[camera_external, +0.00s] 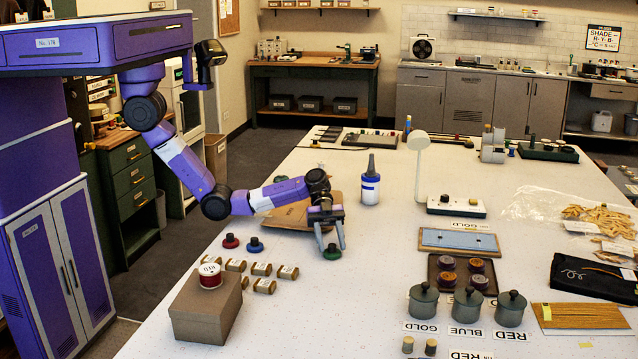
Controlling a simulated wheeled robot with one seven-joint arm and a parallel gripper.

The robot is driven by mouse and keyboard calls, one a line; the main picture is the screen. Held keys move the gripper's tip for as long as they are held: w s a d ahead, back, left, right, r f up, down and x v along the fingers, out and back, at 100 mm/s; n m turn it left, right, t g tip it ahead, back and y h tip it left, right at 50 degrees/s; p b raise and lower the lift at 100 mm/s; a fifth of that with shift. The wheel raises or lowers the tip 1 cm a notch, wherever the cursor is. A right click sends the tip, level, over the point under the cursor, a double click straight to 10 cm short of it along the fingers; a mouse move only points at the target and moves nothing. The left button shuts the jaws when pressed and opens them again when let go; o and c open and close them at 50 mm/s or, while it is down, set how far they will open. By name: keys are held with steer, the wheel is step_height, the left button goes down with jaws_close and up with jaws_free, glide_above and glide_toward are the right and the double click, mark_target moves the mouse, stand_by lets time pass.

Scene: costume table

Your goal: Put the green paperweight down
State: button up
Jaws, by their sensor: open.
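The green paperweight (332,252) is a small round weight with a dark knob. It stands upright on the white table (380,300), left of the table's middle. My gripper (331,242) is open just above it, fingers pointing down on either side of the knob or close to it. Whether the fingers touch it cannot be told. A blue paperweight (255,245) and a red paperweight (230,241) stand to its left in a row.
A brown folder (291,215) lies behind my gripper. A blue-white bottle (370,187) and a lamp (418,165) stand behind. Lidded pots (467,306) stand right.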

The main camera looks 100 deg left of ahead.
steer(key=shift+r, duration=0.2)
steer(key=b+v, duration=0.1)
steer(key=v, duration=1.1)
steer(key=shift+w+d, duration=0.1)
